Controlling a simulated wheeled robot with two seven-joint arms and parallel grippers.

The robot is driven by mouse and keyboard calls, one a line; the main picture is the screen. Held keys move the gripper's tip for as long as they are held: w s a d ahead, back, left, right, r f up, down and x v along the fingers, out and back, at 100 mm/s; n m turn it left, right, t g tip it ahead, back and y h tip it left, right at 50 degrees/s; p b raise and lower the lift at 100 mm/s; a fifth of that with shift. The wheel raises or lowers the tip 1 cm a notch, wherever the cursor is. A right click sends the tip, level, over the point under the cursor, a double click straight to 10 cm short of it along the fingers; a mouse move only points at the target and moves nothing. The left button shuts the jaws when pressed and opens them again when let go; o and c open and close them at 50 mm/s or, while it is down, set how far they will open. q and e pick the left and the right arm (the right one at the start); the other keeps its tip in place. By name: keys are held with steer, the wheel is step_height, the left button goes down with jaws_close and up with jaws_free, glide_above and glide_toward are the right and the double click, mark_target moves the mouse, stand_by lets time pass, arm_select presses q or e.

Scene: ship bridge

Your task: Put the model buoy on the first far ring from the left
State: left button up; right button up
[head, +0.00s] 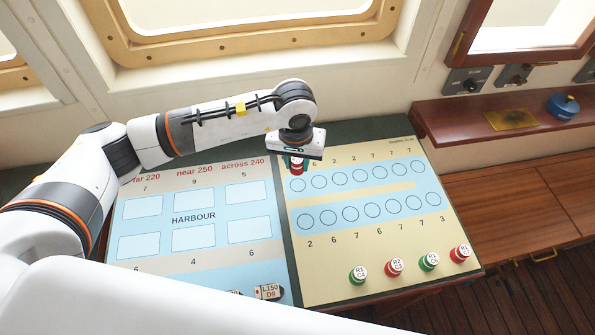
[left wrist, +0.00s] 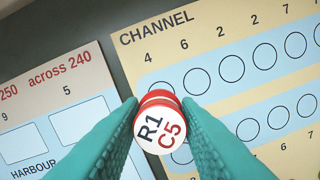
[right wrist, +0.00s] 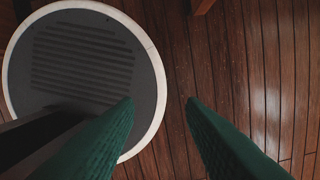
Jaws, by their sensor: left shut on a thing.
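My left gripper (head: 297,160) is shut on the model buoy (head: 297,169), a red one with a white top. In the left wrist view the buoy (left wrist: 160,122) reads "R1 C5" and sits between the green fingertips. It is over the far left corner of the channel chart, at the left end of the far row. The first far ring from the left (head: 297,185) shows just in front of the buoy in the head view; in the left wrist view the buoy mostly covers it. I cannot tell the buoy's height above the chart. My right gripper (right wrist: 160,102) is open and empty above the floor.
The other rings of both rows look empty. Several red and green buoys, such as a green one (head: 358,275), stand along the chart's near edge. The harbour chart (head: 193,217) lies to the left, with small labelled blocks (head: 268,292) near its front. A wooden shelf (head: 480,125) is at right.

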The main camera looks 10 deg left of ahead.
mark_target(298, 170)
arm_select(q)
step_height(298, 170, down, 2)
steer(key=shift+f+p, duration=0.25)
steer(key=shift+p, duration=0.05)
steer(key=shift+d+f, duration=0.15)
steer(key=shift+f, duration=0.5)
step_height(298, 170, down, 2)
steer(key=shift+f+p, duration=0.15)
steer(key=shift+p, duration=0.5)
steer(key=shift+f, duration=0.25)
steer(key=shift+w, duration=0.1)
arm_select(e)
steer(key=shift+w+d+r, duration=0.1)
steer(key=shift+d+r, duration=0.2)
steer(key=shift+r, duration=0.3)
steer(key=shift+w+d+r, duration=0.1)
steer(key=shift+d+r, duration=0.15)
steer(key=shift+r, duration=0.3)
arm_select(q)
steer(key=shift+f, duration=0.15)
arm_select(e)
steer(key=shift+f, duration=0.1)
arm_select(q)
steer(key=shift+f+b, duration=0.1)
steer(key=shift+b, duration=0.2)
steer(key=o, duration=0.9)
steer(key=shift+o, duration=0.2)
arm_select(e)
steer(key=shift+a, duration=0.1)
